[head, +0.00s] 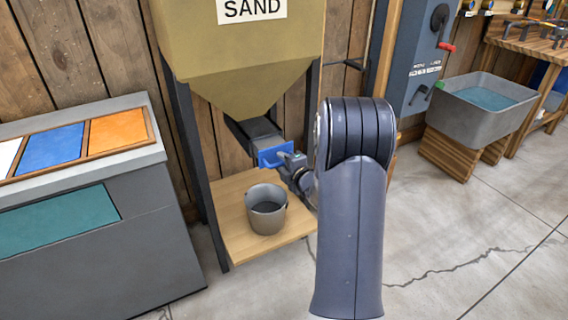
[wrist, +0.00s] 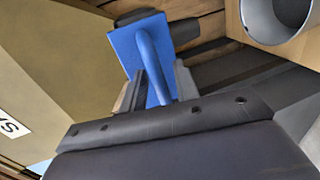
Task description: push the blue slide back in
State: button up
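The blue slide (head: 274,154) sits under the spout of the sand hopper (head: 240,60), with a grey channel behind its upright front plate. In the wrist view the blue plate (wrist: 128,52) fills the upper middle, with a rounded blue handle on its face. My gripper (head: 290,165) is right at the plate in the head view. In the wrist view its two fingers (wrist: 158,80) are apart, one on each side of the lower handle, with gaps visible. Whether a fingertip touches the plate is not clear.
A grey bucket (head: 266,212) stands on the wooden shelf (head: 236,218) below the slide; its inside is dark. Dark hopper legs flank the shelf. A grey counter (head: 90,240) with coloured panels is at left. A grey tub (head: 480,105) stands at right. Concrete floor right of my arm is clear.

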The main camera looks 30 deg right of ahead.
aim_at(273, 150)
grip_shut()
dwell(0.3)
jog(key=x, duration=0.2)
jog(key=b+x, duration=0.1)
jog(key=x, duration=0.1)
jog(key=r+b+x, duration=0.1)
jog(key=x, duration=0.1)
jog(key=shift+w, duration=0.5)
jog(key=shift+w+r, duration=0.2)
jog(key=shift+c, duration=0.7)
grip_release()
jog(key=shift+w+f, duration=0.1)
jog(key=shift+w, duration=0.05)
jog(key=shift+o, duration=0.9)
